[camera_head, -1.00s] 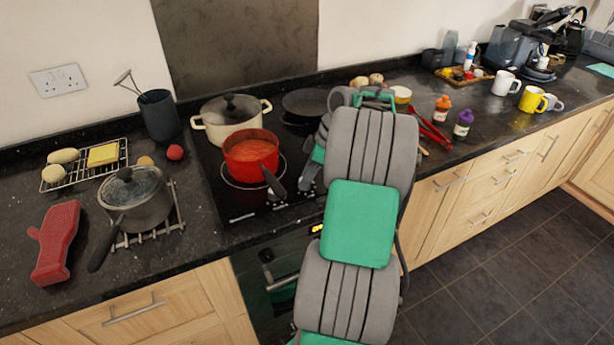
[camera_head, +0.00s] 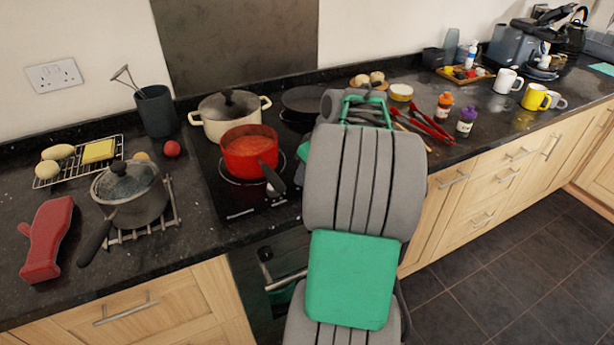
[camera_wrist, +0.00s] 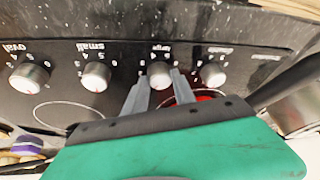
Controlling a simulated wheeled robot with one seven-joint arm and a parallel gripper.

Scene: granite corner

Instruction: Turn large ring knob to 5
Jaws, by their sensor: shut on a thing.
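The large ring knob (camera_wrist: 159,69) is a round silver knob in the wrist view, third from the left in a row on a dark panel. Its label above it appears upside down. My gripper (camera_wrist: 160,78) has one grey finger on each side of this knob and is shut on it. The knob's pointer is hidden or too small to read, so I cannot tell its setting. In the head view my own arm hides the gripper and the knob.
Neighbouring knobs, one labelled small (camera_wrist: 96,76) and another (camera_wrist: 213,74), flank the held knob closely. On the hob stand a red pot (camera_head: 247,147), its handle pointing forward, and a lidded cream pot (camera_head: 228,118). Red tongs (camera_head: 425,126) lie right of my arm.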

